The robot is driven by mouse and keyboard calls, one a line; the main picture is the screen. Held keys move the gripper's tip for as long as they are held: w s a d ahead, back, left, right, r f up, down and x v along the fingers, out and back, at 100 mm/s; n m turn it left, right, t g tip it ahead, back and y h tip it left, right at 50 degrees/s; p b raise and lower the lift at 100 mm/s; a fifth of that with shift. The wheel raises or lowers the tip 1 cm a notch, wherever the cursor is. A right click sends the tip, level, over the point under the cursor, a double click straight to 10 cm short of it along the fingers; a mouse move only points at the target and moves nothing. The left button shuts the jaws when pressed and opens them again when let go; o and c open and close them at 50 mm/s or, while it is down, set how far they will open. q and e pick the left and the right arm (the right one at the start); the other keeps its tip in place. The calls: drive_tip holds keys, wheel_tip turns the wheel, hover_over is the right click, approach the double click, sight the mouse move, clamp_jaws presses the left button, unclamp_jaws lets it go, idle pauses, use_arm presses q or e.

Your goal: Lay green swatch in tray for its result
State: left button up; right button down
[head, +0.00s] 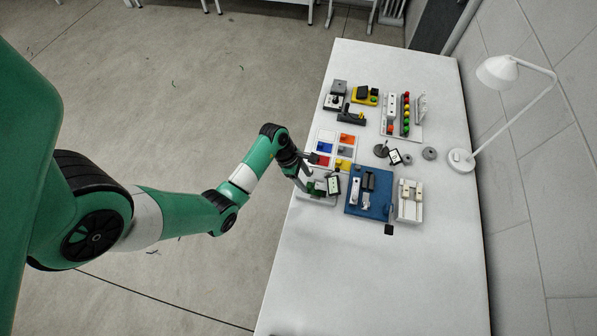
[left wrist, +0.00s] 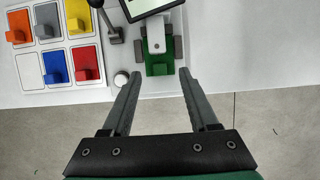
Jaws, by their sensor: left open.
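The green swatch (left wrist: 152,72) has a raised block and sits at the front of a small device with a white upright part, in the left wrist view. In the head view, green shows at the device (head: 318,187). My left gripper (left wrist: 159,73) is open, its fingertips on either side of the swatch's front; I cannot tell whether they touch it. In the head view the left gripper (head: 305,165) reaches over the table's left edge. A white tray (head: 410,213) with two pale upright pieces stands to the right of the blue board. My right gripper is not in view.
A white swatch board (left wrist: 65,92) holds orange, grey, yellow, blue and red swatches; one cell is bare. A black lever (left wrist: 112,28) and a dark-framed display (left wrist: 150,8) stand close to the gripper. A blue board (head: 354,205) lies right. The table's near part is clear.

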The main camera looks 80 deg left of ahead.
use_arm(q)
drive_tip(key=shift+b+x, duration=0.3)
drive_tip(key=shift+x, duration=1.15)
clamp_jaws()
drive_tip(key=shift+s+a+r+p, duration=0.1)
drive_tip(key=shift+s+a+p, duration=0.25)
drive_tip(key=shift+s, duration=0.15)
drive_tip(key=shift+s+a+r+p, duration=0.1)
drive_tip(key=shift+s+a+p, duration=0.15)
drive_tip(key=shift+s, duration=0.25)
drive_tip(key=shift+s+a+p, duration=0.3)
drive_tip(key=shift+s+a, duration=0.05)
drive_tip(key=shift+s, duration=0.35)
drive_tip(key=shift+s+a+p, duration=0.35)
drive_tip(key=shift+s+a, duration=0.05)
drive_tip(key=shift+s, duration=0.3)
drive_tip(key=shift+s+a+p, duration=0.3)
drive_tip(key=shift+s+a, duration=0.05)
drive_tip(key=shift+s, duration=0.35)
